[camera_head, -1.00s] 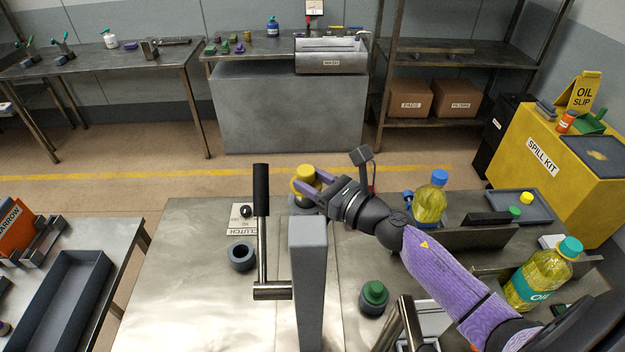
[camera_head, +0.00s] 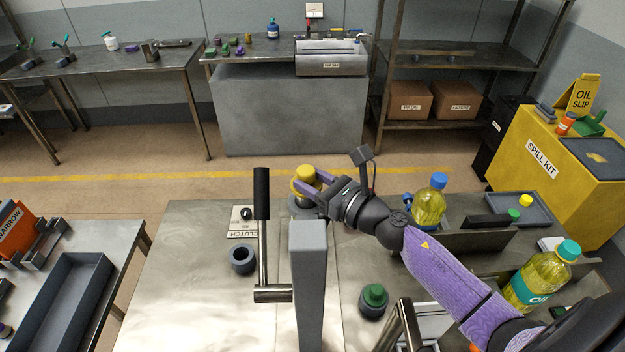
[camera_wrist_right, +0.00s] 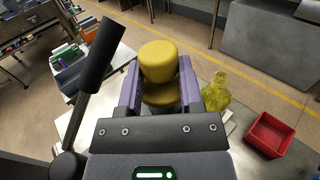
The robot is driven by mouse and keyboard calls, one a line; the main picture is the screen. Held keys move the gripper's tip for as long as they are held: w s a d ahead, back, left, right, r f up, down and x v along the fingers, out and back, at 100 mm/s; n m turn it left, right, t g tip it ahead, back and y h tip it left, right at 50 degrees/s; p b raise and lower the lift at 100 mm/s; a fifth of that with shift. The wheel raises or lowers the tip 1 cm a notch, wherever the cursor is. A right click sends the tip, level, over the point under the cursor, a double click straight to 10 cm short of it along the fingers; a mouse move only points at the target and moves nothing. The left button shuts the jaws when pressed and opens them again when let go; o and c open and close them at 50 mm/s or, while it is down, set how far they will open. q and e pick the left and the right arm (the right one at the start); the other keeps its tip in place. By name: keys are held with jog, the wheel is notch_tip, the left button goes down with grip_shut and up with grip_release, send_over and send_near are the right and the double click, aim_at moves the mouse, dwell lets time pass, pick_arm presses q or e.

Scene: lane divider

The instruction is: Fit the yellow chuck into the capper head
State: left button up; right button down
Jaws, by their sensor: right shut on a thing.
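The yellow chuck (camera_head: 306,174) is held upright between the purple fingers of my right gripper (camera_head: 308,184), at the far edge of the metal bench (camera_head: 190,270). In the right wrist view the chuck (camera_wrist_right: 159,62) stands between the two fingers (camera_wrist_right: 160,92), with a narrower top and a wider lower part. A grey round part (camera_head: 300,207) shows just below the chuck; I cannot tell whether they touch. A grey post (camera_head: 309,280) and a black-handled lever (camera_head: 261,195) stand in front. I cannot make out for sure which part is the capper head. My left gripper is not in view.
A grey ring (camera_head: 242,260) lies by the CLUTCH label (camera_head: 241,222). A green-topped dark part (camera_head: 373,300) stands right of the post. Oil bottles (camera_head: 429,203) (camera_head: 540,277) stand on the right. The left part of the bench is bare.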

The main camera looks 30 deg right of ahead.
dwell(0.7)
jog(key=shift+f+b, duration=1.5)
jog(key=shift+b, duration=0.15)
jog(key=shift+c, duration=0.8)
grip_release()
jog(key=b+v, duration=0.2)
jog(key=v, duration=0.8)
jog(key=shift+b, duration=0.35)
jog(key=shift+r, duration=0.1)
